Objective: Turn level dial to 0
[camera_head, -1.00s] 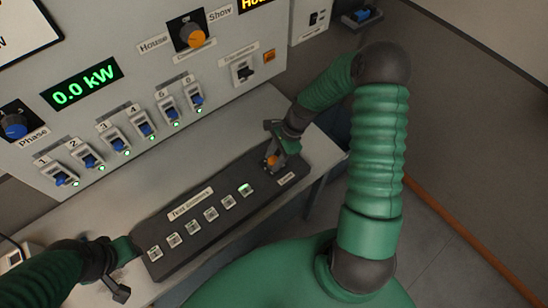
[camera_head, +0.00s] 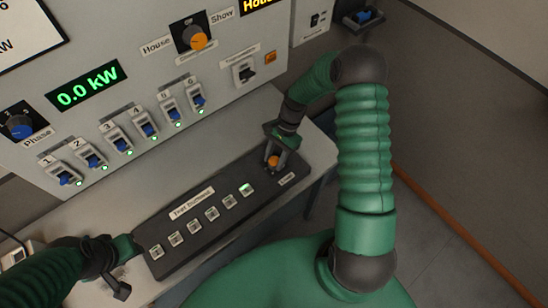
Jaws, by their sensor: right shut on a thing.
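The level dial is a small orange knob (camera_head: 273,161) at the right end of the dark control panel (camera_head: 185,254) on the shelf. My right gripper (camera_head: 273,158) reaches down from above and is shut on this knob, with its fingers at the knob's sides. The fingers hide part of the knob, and its scale marks are too small to read. My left gripper (camera_head: 120,287) is at the lower left, beside the left end of the panel. It touches no dial, and its jaw gap is not clear.
Several square buttons (camera_head: 211,214) run along the panel; the one nearest the dial glows green. Behind stands a grey wall panel with numbered blue switches (camera_head: 120,144), a green "0.0 kW" display (camera_head: 87,84), an orange House/Show knob (camera_head: 198,40) and a blue Phase knob (camera_head: 20,128).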

